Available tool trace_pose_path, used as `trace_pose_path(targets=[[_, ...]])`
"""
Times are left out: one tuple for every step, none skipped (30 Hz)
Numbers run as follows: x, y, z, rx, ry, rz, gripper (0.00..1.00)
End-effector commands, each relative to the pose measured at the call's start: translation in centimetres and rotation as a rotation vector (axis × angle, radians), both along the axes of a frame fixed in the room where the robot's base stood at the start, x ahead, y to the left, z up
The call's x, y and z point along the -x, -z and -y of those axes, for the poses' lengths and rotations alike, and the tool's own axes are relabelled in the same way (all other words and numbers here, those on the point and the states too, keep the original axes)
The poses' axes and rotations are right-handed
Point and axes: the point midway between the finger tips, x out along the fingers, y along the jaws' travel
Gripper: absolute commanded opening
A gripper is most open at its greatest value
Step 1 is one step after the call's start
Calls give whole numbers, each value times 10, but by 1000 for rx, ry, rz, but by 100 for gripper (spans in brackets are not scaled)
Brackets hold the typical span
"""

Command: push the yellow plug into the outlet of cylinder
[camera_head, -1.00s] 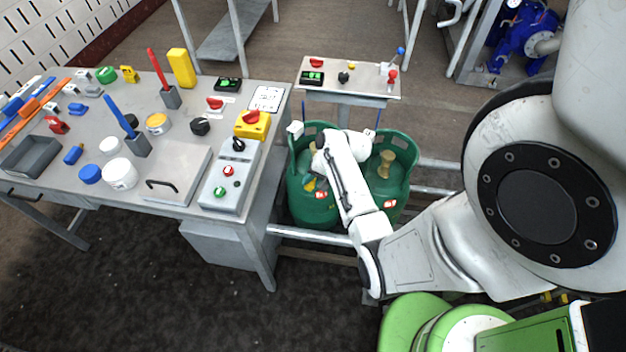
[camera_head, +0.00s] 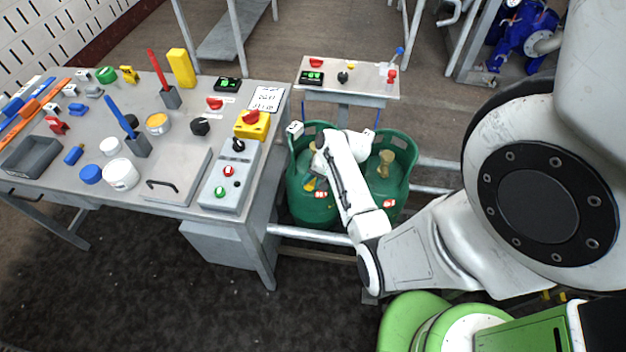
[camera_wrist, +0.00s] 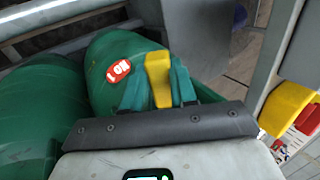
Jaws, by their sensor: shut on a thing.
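The yellow plug (camera_wrist: 158,78) is between the two green fingers of my gripper (camera_wrist: 158,88) in the wrist view, and the fingers are shut on it. The plug lies close against a green gas cylinder (camera_wrist: 105,58) with a red-and-white label. A yellow bit of it seems to show in the head view (camera_head: 310,184), beside the left green cylinder (camera_head: 312,208). My forearm and wrist hide most of the gripper there. The cylinder's outlet is hidden behind the hand, so I cannot tell whether the plug is inside it.
A second green cylinder (camera_head: 405,165) with a brass valve (camera_head: 385,163) stands close on the right. A grey workbench (camera_head: 185,150) with a yellow switch box (camera_head: 252,125) is to the left. A small control table (camera_head: 372,78) stands behind. Metal rails run around the cylinders.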

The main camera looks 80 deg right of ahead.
Motion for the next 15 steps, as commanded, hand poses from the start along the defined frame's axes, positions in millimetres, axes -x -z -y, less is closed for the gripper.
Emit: trace_pose_path(targets=[[0, 0, 0, 0, 0, 0, 0], [0, 0, 0, 0, 0, 0, 0], [0, 0, 1, 0, 0, 0, 0], [0, 0, 1, 1, 0, 0, 0], [0, 0, 1, 1, 0, 0, 0], [0, 0, 2, 1, 0, 0, 0], [0, 0, 3, 1, 0, 0, 0], [0, 0, 3, 1, 0, 0, 0], [0, 0, 4, 1, 0, 0, 0], [-1, 1, 5, 1, 0, 0, 0], [-1, 1, 6, 1, 0, 0, 0], [-1, 0, 7, 1, 0, 0, 0], [-1, 0, 7, 1, 0, 0, 0], [-1, 0, 8, 1, 0, 0, 0], [-1, 0, 9, 1, 0, 0, 0]])
